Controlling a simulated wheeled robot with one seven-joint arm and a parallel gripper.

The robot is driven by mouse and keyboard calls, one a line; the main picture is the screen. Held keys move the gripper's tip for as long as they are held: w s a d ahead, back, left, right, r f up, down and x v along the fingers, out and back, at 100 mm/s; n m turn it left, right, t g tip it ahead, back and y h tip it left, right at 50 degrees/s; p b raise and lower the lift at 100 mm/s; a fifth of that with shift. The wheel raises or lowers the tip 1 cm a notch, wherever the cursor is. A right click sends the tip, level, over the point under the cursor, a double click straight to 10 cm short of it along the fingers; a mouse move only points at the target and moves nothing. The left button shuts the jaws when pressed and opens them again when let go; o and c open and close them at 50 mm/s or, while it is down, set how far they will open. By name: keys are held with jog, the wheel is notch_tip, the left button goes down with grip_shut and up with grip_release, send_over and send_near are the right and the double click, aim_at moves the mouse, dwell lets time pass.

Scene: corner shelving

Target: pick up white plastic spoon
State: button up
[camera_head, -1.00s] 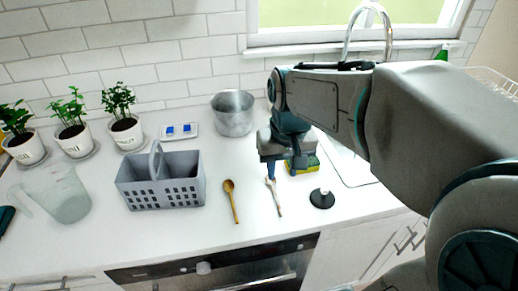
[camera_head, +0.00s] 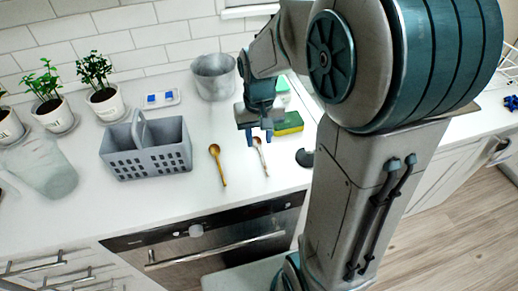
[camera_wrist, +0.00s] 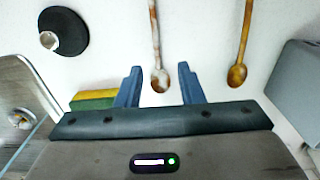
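The pale spoon (camera_head: 261,157) lies on the white counter, its bowl end toward the back and its handle toward the front edge. In the wrist view the spoon (camera_wrist: 155,40) has a whitish handle and a brownish, mottled bowl. My gripper (camera_head: 259,137) points down over the bowl end. Its two blue fingers are apart and empty, and in the wrist view the bowl shows between the fingers of my gripper (camera_wrist: 160,71). Whether the fingertips are level with the spoon I cannot tell.
A wooden spoon (camera_head: 218,165) lies close beside it to the left. A grey basket (camera_head: 150,163) stands further left. A yellow-green sponge (camera_head: 289,123) and a black round object (camera_head: 304,157) are to the right. A metal pot (camera_head: 212,78) stands behind.

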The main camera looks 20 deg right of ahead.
aim_at(260, 152)
jog(key=f, duration=0.5)
jog(key=shift+d, duration=0.2)
jog(key=shift+r, duration=0.1)
grip_shut()
jog(key=shift+r, duration=0.15)
